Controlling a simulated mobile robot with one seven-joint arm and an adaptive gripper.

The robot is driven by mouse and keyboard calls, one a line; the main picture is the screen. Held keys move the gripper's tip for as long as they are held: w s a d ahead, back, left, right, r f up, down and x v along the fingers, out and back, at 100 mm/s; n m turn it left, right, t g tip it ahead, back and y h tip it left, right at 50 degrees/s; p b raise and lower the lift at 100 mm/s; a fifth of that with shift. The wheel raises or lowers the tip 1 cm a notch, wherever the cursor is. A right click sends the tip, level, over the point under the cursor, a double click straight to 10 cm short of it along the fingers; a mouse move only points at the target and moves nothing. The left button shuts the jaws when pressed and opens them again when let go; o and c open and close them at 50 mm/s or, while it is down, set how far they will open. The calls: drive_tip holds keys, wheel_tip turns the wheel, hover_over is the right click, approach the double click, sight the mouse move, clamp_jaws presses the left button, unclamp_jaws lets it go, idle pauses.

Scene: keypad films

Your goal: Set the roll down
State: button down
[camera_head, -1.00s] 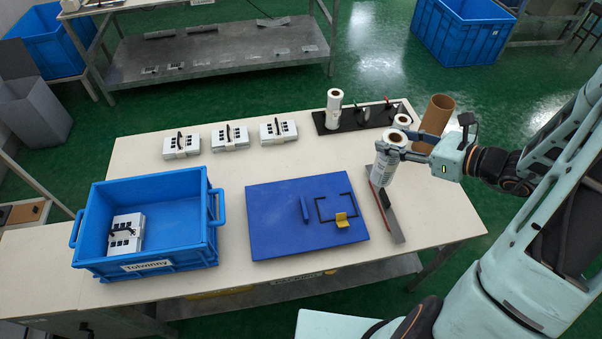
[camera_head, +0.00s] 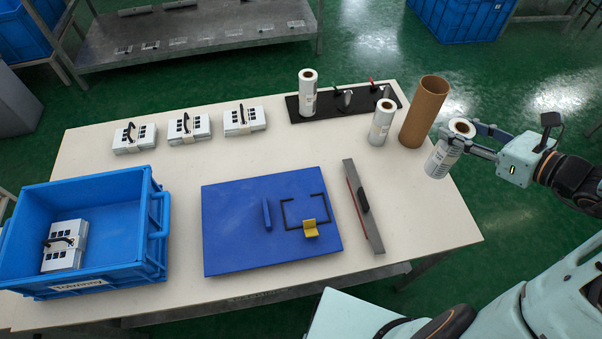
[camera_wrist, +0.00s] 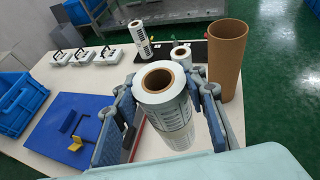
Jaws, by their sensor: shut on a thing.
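My gripper (camera_head: 482,141) is shut on a white roll of film (camera_head: 441,160) with a brown core, at the right edge of the table (camera_head: 430,222). In the wrist view the roll (camera_wrist: 168,103) sits upright, slightly tilted, between the two fingers. I cannot tell whether its lower end touches the table. A second white roll (camera_head: 381,124) stands on the table, left of the brown tube. A third roll (camera_head: 308,94) stands on the black board.
A brown cardboard tube (camera_head: 424,112) stands close behind the held roll. The black board (camera_head: 354,108) carries small tools. A steel ruler (camera_head: 363,208) lies right of the blue mat (camera_head: 238,243). A blue crate (camera_head: 118,190) and several keypads (camera_head: 189,128) lie left. The front right tabletop is clear.

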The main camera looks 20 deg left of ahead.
sight(446, 167)
drive_tip(key=s+a+f+b, duration=0.1)
drive_tip(key=s+a+b, duration=0.2)
drive_tip(key=s+b, duration=0.3)
drive_tip(key=s+a+f+b, duration=0.2)
drive_tip(key=s+a+b, duration=0.1)
drive_tip(key=s+b, duration=0.35)
drive_tip(key=w+d+f, duration=0.1)
drive_tip(key=w+f, duration=0.2)
drive_tip(key=w, duration=0.1)
drive_tip(key=w+d+f, duration=0.2)
drive_tip(key=w, duration=0.1)
drive_tip(key=w+d+f, duration=0.2)
drive_tip(key=w+f, duration=0.1)
drive_tip(key=w, duration=0.1)
drive_tip(key=shift+w+d+f+b, duration=0.2)
drive_tip(key=shift+w+f+b, duration=0.1)
drive_tip(key=shift+w+b, duration=0.05)
drive_tip(key=shift+w+d+f+b, duration=0.15)
drive_tip(key=shift+w+f+b, duration=0.1)
drive_tip(key=shift+f, duration=0.8)
drive_tip(key=shift+w+d+f+b, duration=0.15)
drive_tip(key=shift+w+f, duration=0.1)
drive_tip(key=shift+f, duration=0.75)
